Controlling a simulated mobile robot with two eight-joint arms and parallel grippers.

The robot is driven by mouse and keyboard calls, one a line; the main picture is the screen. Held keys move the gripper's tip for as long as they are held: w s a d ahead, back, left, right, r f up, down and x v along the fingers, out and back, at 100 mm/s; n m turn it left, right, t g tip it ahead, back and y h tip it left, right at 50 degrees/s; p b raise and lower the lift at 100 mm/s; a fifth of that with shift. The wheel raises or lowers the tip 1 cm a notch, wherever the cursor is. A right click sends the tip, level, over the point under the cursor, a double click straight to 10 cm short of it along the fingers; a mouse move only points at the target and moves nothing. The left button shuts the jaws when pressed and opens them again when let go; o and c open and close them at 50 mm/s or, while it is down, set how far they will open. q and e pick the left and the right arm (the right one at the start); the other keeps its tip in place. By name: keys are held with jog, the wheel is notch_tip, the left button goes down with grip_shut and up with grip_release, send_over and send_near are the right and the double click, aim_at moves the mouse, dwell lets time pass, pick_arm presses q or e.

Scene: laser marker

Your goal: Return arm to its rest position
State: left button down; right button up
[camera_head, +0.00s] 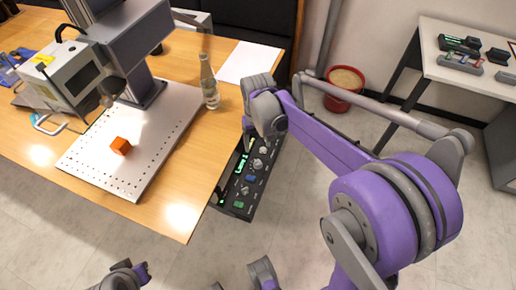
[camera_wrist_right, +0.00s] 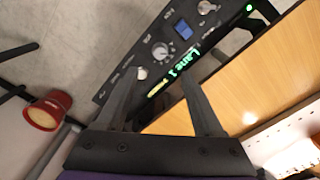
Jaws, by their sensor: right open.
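My right arm reaches in from the right in the head view, with its purple links bent over the floor. Its gripper (camera_head: 246,128) is small and partly hidden by the wrist, at the table's right edge above the black control panel (camera_head: 242,186). In the right wrist view the gripper (camera_wrist_right: 112,62) is open, with two dark fingers wide apart and nothing held. The control panel (camera_wrist_right: 160,52), with knobs and a lit green display, shows beyond the fingers. I cannot tell whether they touch it. Grey and purple arm parts show at the bottom of the head view, but no left fingers.
The wooden table (camera_head: 190,190) bears the laser marker (camera_head: 70,75), a perforated white plate (camera_head: 165,125) with an orange cube (camera_head: 121,146), a bottle (camera_head: 209,85) and paper (camera_head: 249,62). A red bin (camera_head: 343,92) and white side table (camera_head: 430,50) stand behind my right arm.

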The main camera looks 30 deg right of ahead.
jog(key=shift+r, duration=0.3)
jog(key=s+a+r+n+t+p, duration=0.1)
jog(key=s+a+r+t+p, duration=0.1)
jog(key=s+r+p, duration=0.3)
jog(key=s+a+r+n+t+p, duration=0.1)
jog(key=s+a+r+t+p, duration=0.2)
jog(key=s, duration=0.8)
notch_tip(320, 180, up, 3)
jog(key=a+p, duration=0.1)
jog(key=p, duration=0.1)
jog(key=shift+a+p, duration=0.35)
jog(key=shift+p, duration=0.05)
jog(key=shift+r, duration=0.1)
dwell(1.5)
